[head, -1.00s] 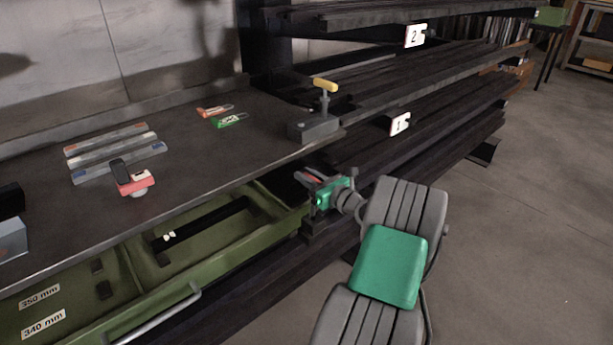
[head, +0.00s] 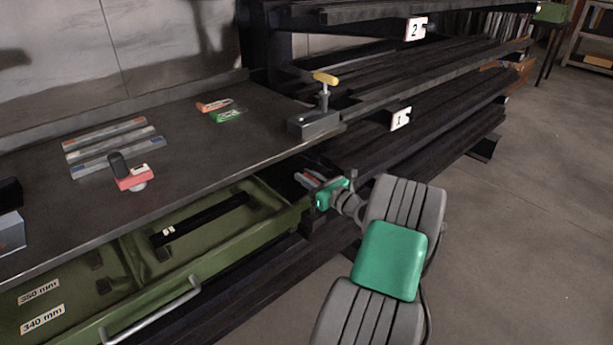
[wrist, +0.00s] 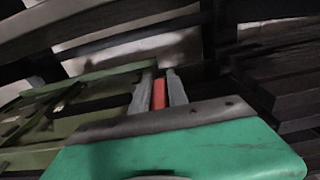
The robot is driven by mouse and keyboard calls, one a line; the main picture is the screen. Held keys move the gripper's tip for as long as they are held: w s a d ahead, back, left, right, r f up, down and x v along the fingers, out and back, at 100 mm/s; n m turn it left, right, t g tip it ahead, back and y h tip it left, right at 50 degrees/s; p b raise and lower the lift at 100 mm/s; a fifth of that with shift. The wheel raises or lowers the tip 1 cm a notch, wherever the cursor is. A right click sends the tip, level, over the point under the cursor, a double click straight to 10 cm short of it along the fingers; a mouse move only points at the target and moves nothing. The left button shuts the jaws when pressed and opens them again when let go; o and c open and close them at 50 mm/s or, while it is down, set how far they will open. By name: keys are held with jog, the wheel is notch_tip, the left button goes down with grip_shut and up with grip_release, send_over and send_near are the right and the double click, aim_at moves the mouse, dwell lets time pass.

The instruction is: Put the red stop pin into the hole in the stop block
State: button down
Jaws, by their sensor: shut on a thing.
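My gripper (head: 306,178) is low in front of the bench's right end, near the right corner of the open green drawer. In the wrist view, its two grey fingers (wrist: 159,92) are shut on the red stop pin (wrist: 158,94), which shows as a red strip between them. Only a little red shows between the fingers in the head view. A dark grey block (head: 314,124), apparently the stop block, sits on the bench's right edge, above and apart from my gripper. A yellow T-handle (head: 325,79) stands up from it. I cannot make out its hole.
The open green drawer (head: 235,237) lies under the bench top (head: 215,155). A red device with a black knob (head: 134,179), several flat bars (head: 118,147) and orange and green markers (head: 226,116) lie on the bench. Dark racks (head: 450,130) stand to the right; open floor is beyond.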

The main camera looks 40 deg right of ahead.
jog(key=shift+f+b, duration=0.35)
jog(key=shift+f, duration=0.75)
jog(key=c, duration=1.2)
grip_release()
jog(key=s+p, duration=0.1)
jog(key=s, duration=0.6)
jog(key=shift+s+r+p, duration=0.2)
jog(key=shift+s+p, duration=0.15)
jog(key=shift+s, duration=0.05)
jog(key=shift+d, duration=0.1)
